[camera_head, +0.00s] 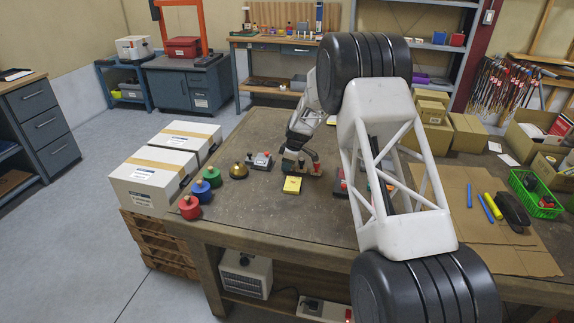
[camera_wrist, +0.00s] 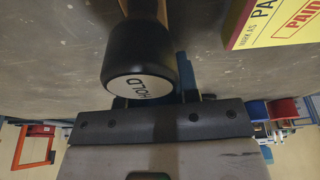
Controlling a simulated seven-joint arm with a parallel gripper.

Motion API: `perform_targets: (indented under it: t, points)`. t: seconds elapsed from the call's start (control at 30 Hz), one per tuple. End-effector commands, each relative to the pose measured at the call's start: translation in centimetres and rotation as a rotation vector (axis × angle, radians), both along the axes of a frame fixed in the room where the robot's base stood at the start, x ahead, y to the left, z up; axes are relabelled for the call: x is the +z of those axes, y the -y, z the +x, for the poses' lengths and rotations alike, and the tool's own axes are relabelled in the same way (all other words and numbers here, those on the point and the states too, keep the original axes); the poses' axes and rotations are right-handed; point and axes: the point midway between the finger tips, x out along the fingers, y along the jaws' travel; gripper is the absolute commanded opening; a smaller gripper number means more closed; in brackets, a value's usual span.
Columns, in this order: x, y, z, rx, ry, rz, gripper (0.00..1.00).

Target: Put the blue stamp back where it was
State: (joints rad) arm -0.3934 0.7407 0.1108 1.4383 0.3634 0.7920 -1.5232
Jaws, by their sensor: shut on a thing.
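My gripper (camera_wrist: 158,98) is shut on a stamp with a black handle (camera_wrist: 138,52), whose pale end cap reads "HOLD". A narrow blue patch (camera_wrist: 186,72) shows just right of the handle; I cannot tell whether it belongs to the stamp. The stamp's base is hidden. In the head view my gripper (camera_head: 300,166) is low over the workbench (camera_head: 250,205), behind a yellow pad (camera_head: 292,185). The held stamp is too small there to make out. The pad also shows at the upper right of the wrist view (camera_wrist: 280,22), marked "PAID".
My arm hides items at right. The bench front is clear.

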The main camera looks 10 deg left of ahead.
Motion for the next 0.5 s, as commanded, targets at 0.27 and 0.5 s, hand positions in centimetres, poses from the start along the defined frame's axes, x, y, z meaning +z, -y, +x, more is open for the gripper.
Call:
perform_targets:
  t: [0.27,0.5]
  points:
    - [-0.31,0.01,-0.02,0.000,0.000,0.000,0.14]
    - [-0.30,0.00,-0.01,0.000,0.000,0.000,0.55]
